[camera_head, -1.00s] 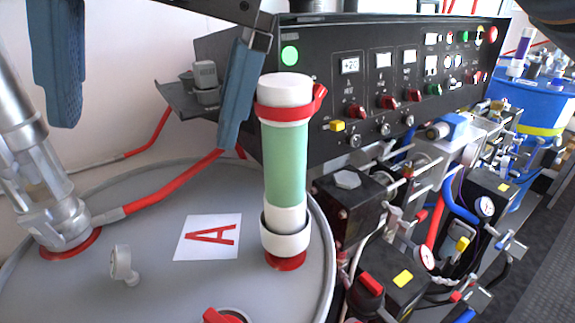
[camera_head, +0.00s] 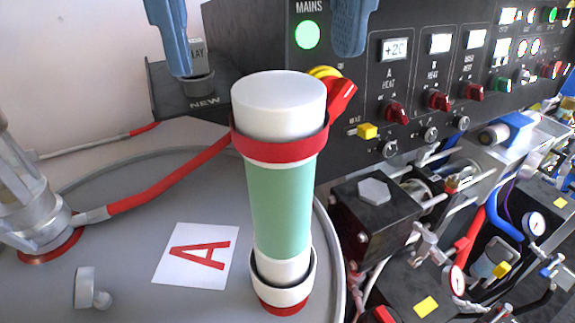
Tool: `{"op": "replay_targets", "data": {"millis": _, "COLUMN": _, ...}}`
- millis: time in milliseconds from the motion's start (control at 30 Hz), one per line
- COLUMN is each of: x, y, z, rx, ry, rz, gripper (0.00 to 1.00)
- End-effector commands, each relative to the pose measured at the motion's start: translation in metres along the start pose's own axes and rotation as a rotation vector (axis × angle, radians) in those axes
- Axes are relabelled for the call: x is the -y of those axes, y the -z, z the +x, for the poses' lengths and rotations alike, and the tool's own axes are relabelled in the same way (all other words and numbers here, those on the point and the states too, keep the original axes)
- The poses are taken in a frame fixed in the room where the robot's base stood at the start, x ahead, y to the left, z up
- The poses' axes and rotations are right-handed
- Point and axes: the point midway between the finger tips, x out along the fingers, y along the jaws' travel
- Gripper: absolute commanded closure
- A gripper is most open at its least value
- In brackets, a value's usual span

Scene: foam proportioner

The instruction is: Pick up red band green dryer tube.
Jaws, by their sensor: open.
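The dryer tube (camera_head: 280,205) stands upright on the grey drum lid. It has a white cap, a red band (camera_head: 280,148) near the top, a green body and a white collar over a red base. My gripper (camera_head: 262,62) shows as two blue fingers at the top of the view, spread wide apart. The fingers appear to either side of the tube's cap in the picture, above it. They do not touch the tube as far as I can see, and nothing is between them.
A black control panel (camera_head: 370,85) with lights and knobs stands behind the tube. A silver fitting (camera_head: 35,205) with a red hose (camera_head: 165,178) is at left on the drum lid (camera_head: 135,255). A paper marked A (camera_head: 195,256) lies beside the tube. Pumps and gauges crowd the right.

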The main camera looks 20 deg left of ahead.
Motion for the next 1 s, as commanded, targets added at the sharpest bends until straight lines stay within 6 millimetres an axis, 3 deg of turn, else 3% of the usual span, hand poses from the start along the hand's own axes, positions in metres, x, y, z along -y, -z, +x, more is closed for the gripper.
{"op": "replay_targets", "data": {"millis": 400, "x": 0.006, "y": -0.001, "z": 0.051, "rx": -0.001, "ry": 0.0, "rz": 0.0, "gripper": 0.05}}
{"op": "replay_targets", "data": {"millis": 733, "x": 0.006, "y": -0.001, "z": 0.059, "rx": 0.0, "ry": -0.002, "rz": 0.0, "gripper": 0.05}}
{"op": "replay_targets", "data": {"millis": 1000, "x": 0.006, "y": -0.001, "z": 0.059, "rx": 0.0, "ry": -0.002, "rz": 0.0, "gripper": 0.3}}
